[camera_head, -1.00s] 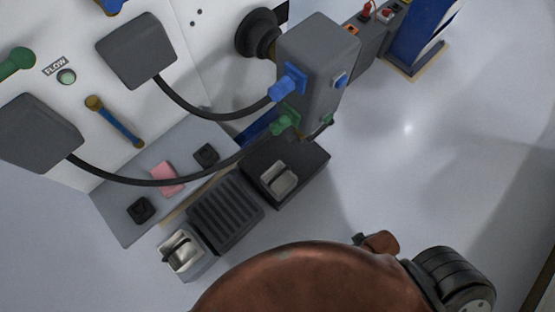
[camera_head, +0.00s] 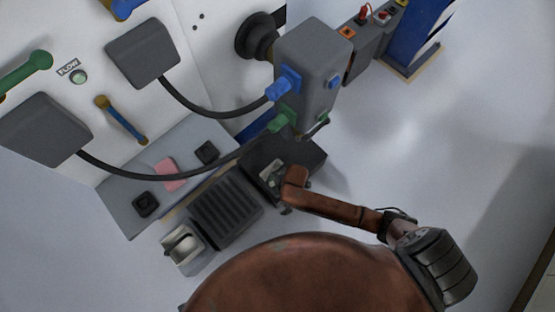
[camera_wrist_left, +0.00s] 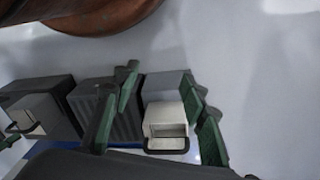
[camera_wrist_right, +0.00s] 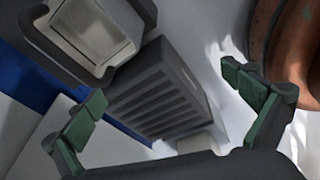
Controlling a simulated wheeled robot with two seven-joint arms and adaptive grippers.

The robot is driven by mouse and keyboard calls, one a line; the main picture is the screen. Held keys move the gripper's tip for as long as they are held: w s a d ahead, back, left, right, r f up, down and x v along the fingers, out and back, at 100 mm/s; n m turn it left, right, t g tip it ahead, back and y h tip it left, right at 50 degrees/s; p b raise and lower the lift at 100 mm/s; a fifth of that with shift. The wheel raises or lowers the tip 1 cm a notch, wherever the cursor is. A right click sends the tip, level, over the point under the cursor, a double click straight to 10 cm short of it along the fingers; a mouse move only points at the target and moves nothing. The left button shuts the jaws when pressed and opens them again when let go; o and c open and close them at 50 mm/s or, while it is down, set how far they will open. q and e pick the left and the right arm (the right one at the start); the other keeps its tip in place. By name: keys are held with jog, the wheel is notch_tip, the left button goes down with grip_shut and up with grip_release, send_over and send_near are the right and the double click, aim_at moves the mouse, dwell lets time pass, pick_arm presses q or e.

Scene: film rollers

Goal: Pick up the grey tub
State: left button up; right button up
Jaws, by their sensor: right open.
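A pale grey tub with a dark handle sits on a black box. It shows partly behind my right arm in the head view (camera_head: 270,174), large at the top left of the right wrist view (camera_wrist_right: 92,28), and at the left of the left wrist view (camera_wrist_left: 38,112). A second pale tub (camera_head: 186,249) with a dark handle sits on a light grey stand; it also shows in the left wrist view (camera_wrist_left: 166,120). My right gripper (camera_wrist_right: 168,104) is open and empty, close to the first tub. My left gripper (camera_wrist_left: 160,82) is open; the second tub shows between its fingers.
A ridged dark box (camera_head: 226,212) stands between the two tubs. A grey machine (camera_head: 312,60) with blue and green fittings and hanging black hoses (camera_head: 215,118) stands over the black box (camera_head: 308,158). A pink pad (camera_head: 168,174) lies behind. The floor at right is clear.

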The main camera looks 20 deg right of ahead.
aim_at(277, 171)
jog(key=w+d+f+n+b, duration=0.1)
jog(key=w, duration=0.2)
jog(key=w+d+f+n+h+b, duration=0.1)
jog(key=w+d, duration=0.1)
jog(key=w, duration=0.2)
jog(key=w+d+f+n+g+h, duration=0.1)
jog(key=w+f+n, duration=0.1)
jog(key=w, duration=0.1)
jog(key=shift+w+d+b, duration=0.15)
jog(key=shift+d+b, duration=0.25)
jog(key=shift+w+d+f+h, duration=0.15)
jog(key=shift+w+h, duration=0.05)
jog(key=shift+h, duration=0.1)
notch_tip(277, 171, down, 7)
jog(key=b, duration=0.5)
jog(key=shift+f, duration=0.1)
pick_arm(q)
jog(key=w+d+f+t+h, duration=0.1)
jog(key=w+d+f+t, duration=0.1)
jog(key=f, duration=0.4)
jog(key=w+d+f+t+h, duration=0.1)
jog(key=w+d+f+t, duration=0.1)
jog(key=w+d+f, duration=0.3)
jog(key=shift+w+f, duration=0.5)
jog(key=shift+f, duration=0.35)
pick_arm(e)
jog(key=shift+c, duration=0.3)
jog(key=c, duration=1)
